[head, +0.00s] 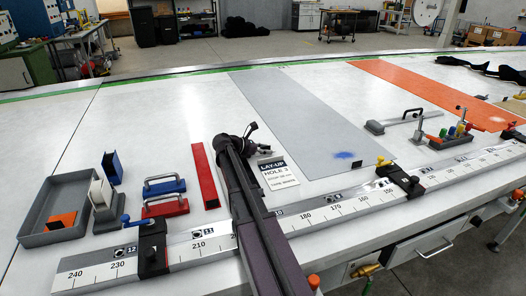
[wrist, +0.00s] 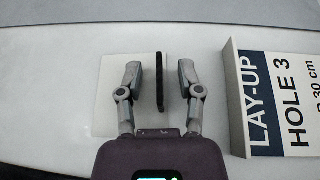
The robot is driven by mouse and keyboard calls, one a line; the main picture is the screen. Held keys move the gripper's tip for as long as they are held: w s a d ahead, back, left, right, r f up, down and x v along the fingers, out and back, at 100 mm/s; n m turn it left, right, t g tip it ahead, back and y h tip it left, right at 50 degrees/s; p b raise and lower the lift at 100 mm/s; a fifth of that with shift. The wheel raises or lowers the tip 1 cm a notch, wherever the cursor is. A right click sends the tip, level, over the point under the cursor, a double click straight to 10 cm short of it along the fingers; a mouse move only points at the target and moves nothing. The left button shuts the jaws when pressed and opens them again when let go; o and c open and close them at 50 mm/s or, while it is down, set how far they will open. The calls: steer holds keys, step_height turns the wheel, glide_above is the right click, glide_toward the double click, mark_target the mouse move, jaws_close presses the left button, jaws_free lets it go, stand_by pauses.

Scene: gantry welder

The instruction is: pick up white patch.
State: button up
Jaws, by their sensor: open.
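The white patch (wrist: 108,85) is a thin pale square lying flat on the white table in the wrist view. A thin black upright tab (wrist: 159,82) stands on it, right of its middle. My gripper (wrist: 159,76) is open above the patch, one finger on each side of the tab. The tab looks nearer the right finger, with a gap on both sides. The fingers cover parts of the patch. In the head view my gripper (head: 240,146) is low over the table, and my arm and gripper largely hide the patch.
A LAY-UP HOLE 3 sign (head: 278,172) lies close to the right of my gripper. A red bar (head: 204,175) is on its left. A grey sheet (head: 300,115) with a blue stain lies beyond. A ruler rail (head: 330,207) runs along the front edge. A grey tray (head: 58,190) is far left.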

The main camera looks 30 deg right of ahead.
jaws_close()
stand_by(0.3)
steer(key=shift+r, duration=0.2)
step_height(320, 180, up, 4)
steer(key=p, duration=0.4)
steer(key=shift+f, duration=0.25)
steer(key=s+a, duration=0.2)
steer(key=s, duration=0.2)
steer(key=s+a, duration=0.3)
steer(key=s, duration=0.2)
steer(key=s+a+r+p, duration=0.1)
steer(key=s+a, duration=0.2)
steer(key=s, duration=0.2)
